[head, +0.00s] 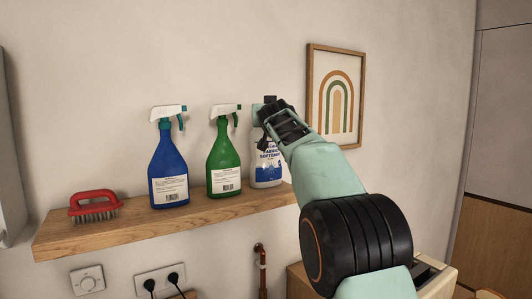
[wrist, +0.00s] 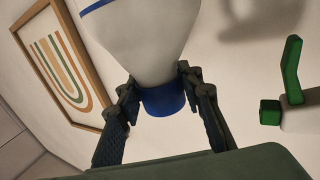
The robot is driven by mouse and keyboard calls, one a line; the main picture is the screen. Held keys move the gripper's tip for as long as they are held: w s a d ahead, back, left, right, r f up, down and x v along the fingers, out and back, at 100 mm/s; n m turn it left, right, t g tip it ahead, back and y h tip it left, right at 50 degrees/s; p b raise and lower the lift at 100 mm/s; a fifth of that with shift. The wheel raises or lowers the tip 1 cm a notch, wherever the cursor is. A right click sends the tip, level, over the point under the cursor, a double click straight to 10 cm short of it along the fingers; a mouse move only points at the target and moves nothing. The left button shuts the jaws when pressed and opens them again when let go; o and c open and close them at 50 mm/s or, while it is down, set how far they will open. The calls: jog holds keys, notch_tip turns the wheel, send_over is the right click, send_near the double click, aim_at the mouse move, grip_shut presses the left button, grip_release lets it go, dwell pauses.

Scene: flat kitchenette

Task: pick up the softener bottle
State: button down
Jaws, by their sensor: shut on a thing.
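The softener bottle (head: 268,168), white with a blue label, is at the right part of the wooden shelf, upright, just right of the green spray bottle. My gripper (head: 268,122) is at its top, and partly hides it. In the wrist view the white bottle body (wrist: 140,40) and its blue cap (wrist: 163,100) are between the two fingers of my gripper (wrist: 160,98), which is shut on the cap end. I cannot tell whether the bottle's base touches the shelf.
The shelf (head: 120,233) also holds a green spray bottle (head: 224,158), a blue spray bottle (head: 168,165) and a red brush (head: 95,205). The green trigger (wrist: 291,70) is close to my gripper. A framed picture (head: 336,95) hangs on the wall at right.

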jog(key=shift+r, duration=0.3)
